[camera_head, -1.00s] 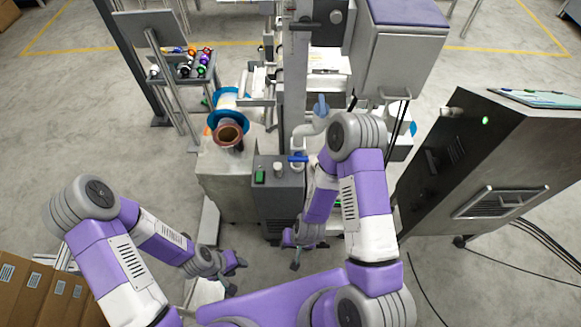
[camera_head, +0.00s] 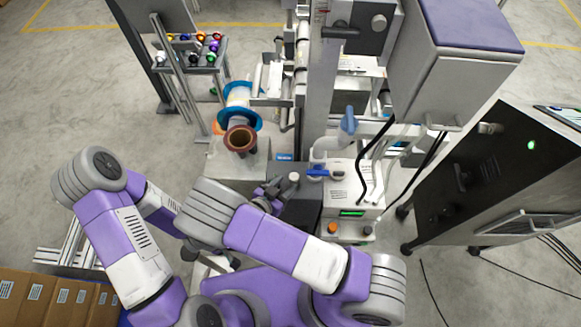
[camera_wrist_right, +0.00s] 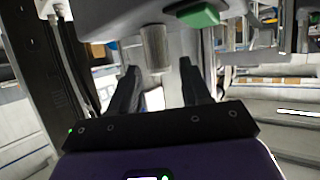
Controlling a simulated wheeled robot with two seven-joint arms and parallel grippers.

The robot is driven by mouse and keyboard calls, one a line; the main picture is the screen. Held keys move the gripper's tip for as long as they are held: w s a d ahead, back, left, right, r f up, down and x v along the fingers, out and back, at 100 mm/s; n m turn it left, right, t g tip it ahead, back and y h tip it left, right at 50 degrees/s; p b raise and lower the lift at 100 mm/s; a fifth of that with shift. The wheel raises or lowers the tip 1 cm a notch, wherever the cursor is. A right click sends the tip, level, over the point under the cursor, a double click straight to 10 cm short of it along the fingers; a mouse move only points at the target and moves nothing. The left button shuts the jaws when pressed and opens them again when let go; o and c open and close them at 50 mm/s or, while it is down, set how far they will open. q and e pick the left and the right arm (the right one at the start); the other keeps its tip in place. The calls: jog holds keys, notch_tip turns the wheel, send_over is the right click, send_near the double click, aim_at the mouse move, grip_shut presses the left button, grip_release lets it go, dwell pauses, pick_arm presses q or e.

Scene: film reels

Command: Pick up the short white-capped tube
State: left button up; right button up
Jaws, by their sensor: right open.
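The short white-capped tube (camera_head: 294,177) stands on the dark grey box in the middle of the head view. Its cap shows just beyond my right gripper (camera_head: 279,188). In the right wrist view the tube (camera_wrist_right: 155,47) is a short grey cylinder ahead of the fingers, with its end near the gap between the fingertips. My right gripper (camera_wrist_right: 160,72) is open with nothing held; I cannot tell whether a finger touches the tube. My left gripper is mostly hidden behind my right arm at lower left, so its jaws cannot be judged.
A green switch (camera_wrist_right: 200,16) sits beside the tube. A rack of coloured-capped tubes (camera_head: 197,66) stands at upper left.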

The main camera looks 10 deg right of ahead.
aim_at(297, 176)
jog(key=shift+w+d, duration=0.1)
jog(key=shift+w, duration=0.15)
jog(key=b+x, duration=0.1)
jog(key=x, duration=0.2)
jog(key=b+x, duration=0.1)
jog(key=x, duration=0.2)
jog(key=shift+s+d+f, duration=0.1)
jog(key=shift+s+d, duration=0.1)
jog(key=shift+d, duration=0.05)
jog(key=shift+w+d, duration=0.25)
jog(key=c, duration=0.7)
